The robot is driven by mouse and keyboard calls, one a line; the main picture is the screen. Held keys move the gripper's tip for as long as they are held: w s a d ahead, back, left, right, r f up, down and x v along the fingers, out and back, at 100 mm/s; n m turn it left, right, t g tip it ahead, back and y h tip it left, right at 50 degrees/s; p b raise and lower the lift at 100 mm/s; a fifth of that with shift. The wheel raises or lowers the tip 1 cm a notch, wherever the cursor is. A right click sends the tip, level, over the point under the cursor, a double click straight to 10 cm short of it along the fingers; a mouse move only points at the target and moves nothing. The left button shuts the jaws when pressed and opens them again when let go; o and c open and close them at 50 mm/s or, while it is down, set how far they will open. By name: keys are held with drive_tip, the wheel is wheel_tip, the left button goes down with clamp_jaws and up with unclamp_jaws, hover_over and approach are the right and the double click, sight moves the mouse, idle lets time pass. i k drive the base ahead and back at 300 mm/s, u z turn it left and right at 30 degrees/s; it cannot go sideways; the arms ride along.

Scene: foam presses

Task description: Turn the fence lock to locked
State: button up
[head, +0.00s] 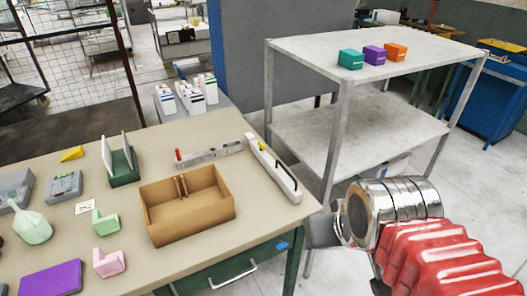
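A wire mesh fence (70,62) with dark posts stands at the upper left, beyond the table. I cannot make out a lock on the part of it that shows. My arm reaches in from the lower right, with a red ribbed sleeve and shiny metal rings. My gripper (322,231) is a grey part at the left end of these rings, right of the table corner. Its fingers cannot be made out clearly, and I see nothing held in it.
A beige table (135,255) holds an open cardboard box (187,228), a long white bar (274,168), a metal bar (210,153) with a red knob, and several small items. A grey metal shelf (375,62) stands behind my gripper with three coloured boxes. Floor shows at the right.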

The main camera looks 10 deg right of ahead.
sight(262, 148)
drive_tip(key=k, duration=0.85)
drive_tip(key=u, duration=0.35)
drive_tip(key=i, duration=1.5)
